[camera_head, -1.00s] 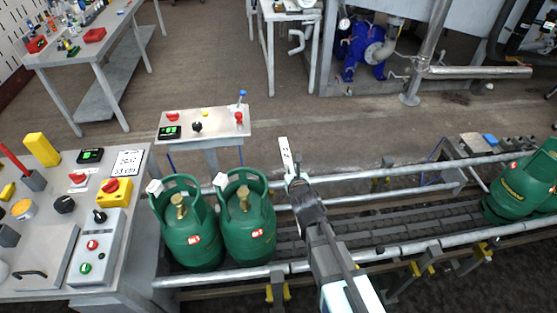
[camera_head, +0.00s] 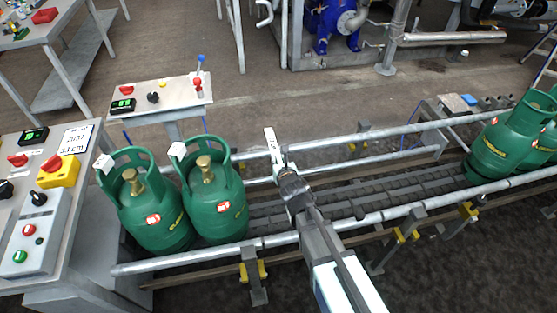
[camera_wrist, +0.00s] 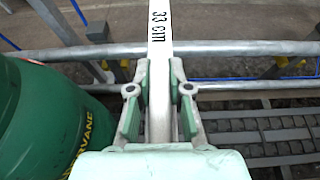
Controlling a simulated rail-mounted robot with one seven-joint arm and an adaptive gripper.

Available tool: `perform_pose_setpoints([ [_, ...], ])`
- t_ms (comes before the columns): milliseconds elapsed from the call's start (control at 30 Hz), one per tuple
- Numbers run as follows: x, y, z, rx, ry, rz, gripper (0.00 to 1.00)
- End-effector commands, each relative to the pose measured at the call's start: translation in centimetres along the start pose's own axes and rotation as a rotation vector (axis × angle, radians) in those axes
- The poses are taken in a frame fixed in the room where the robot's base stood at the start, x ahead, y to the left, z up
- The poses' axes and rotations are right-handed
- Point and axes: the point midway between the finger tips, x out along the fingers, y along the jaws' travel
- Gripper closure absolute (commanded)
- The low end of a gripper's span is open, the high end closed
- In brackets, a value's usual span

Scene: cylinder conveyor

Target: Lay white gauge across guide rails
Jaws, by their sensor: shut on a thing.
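The white gauge (camera_wrist: 159,45) is a flat bar marked "33 cm" in the wrist view. My gripper (camera_wrist: 159,95) is shut on its near part, and the bar points away over the far guide rail (camera_wrist: 220,49). I cannot tell whether it touches that rail. In the head view my gripper (camera_head: 285,175) is above the conveyor, with the gauge (camera_head: 271,143) sticking out beyond it. The far rail (camera_head: 400,127) and near rail (camera_head: 400,211) run along the conveyor. The near end of the gauge is hidden by my gripper.
Two green cylinders, one being the nearer cylinder (camera_head: 215,195), stand on the conveyor left of my gripper. More green cylinders (camera_head: 510,140) are at the right end. The belt (camera_head: 380,185) between is clear. A control desk (camera_head: 85,215) and small panel (camera_head: 160,95) stand left and behind.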

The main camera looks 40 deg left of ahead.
Motion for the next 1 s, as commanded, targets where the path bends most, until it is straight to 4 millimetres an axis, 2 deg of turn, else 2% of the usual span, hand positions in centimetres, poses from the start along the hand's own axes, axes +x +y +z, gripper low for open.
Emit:
perform_pose_setpoints([
  [367,-0.1,0.0,0.3,-0.001,0.000,0.001,1.00],
  [800,1.4,0.0,-3.6,0.000,-0.001,0.001,1.00],
  [1000,1.9,0.0,-4.8,-0.001,-0.001,0.001,1.00],
])
